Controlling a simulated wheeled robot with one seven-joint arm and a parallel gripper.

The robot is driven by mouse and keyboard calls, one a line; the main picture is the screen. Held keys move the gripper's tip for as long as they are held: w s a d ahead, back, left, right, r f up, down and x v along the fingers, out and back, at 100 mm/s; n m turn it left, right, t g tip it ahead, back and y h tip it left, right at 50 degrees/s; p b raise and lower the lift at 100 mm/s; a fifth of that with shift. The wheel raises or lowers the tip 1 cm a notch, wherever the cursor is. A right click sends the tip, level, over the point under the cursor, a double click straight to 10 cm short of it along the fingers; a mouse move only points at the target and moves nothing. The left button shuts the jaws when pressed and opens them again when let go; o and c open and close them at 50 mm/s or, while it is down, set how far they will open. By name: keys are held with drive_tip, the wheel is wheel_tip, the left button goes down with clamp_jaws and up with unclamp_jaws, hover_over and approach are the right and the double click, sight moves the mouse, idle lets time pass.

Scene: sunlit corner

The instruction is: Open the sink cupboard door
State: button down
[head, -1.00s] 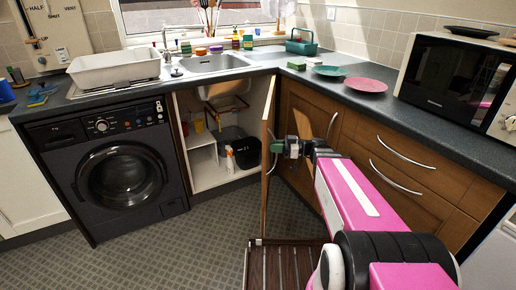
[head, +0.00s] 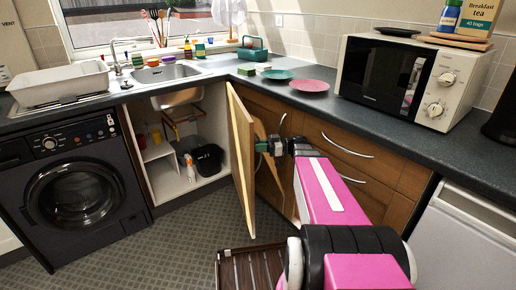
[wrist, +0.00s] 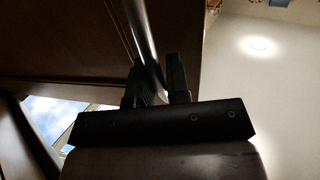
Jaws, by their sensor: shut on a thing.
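The sink cupboard door (head: 241,148) stands wide open, with its pale inner face towards the open cupboard (head: 185,140) under the sink. My gripper (head: 268,146) is on the outer side of the door. In the wrist view, my gripper (wrist: 156,85) is shut around the metal door handle (wrist: 143,30), which runs between its dark fingers. The brown door face fills the upper left of that view.
A black bucket (head: 208,160) and a white bottle (head: 189,167) stand inside the cupboard. A black washing machine (head: 75,190) is at left. Wooden drawers (head: 345,160) stand close behind my arm. A slatted brown thing (head: 240,272) lies low in front. Patterned floor (head: 185,225) is clear.

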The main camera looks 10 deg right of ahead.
drive_tip(key=c, duration=1.4)
unclamp_jaws()
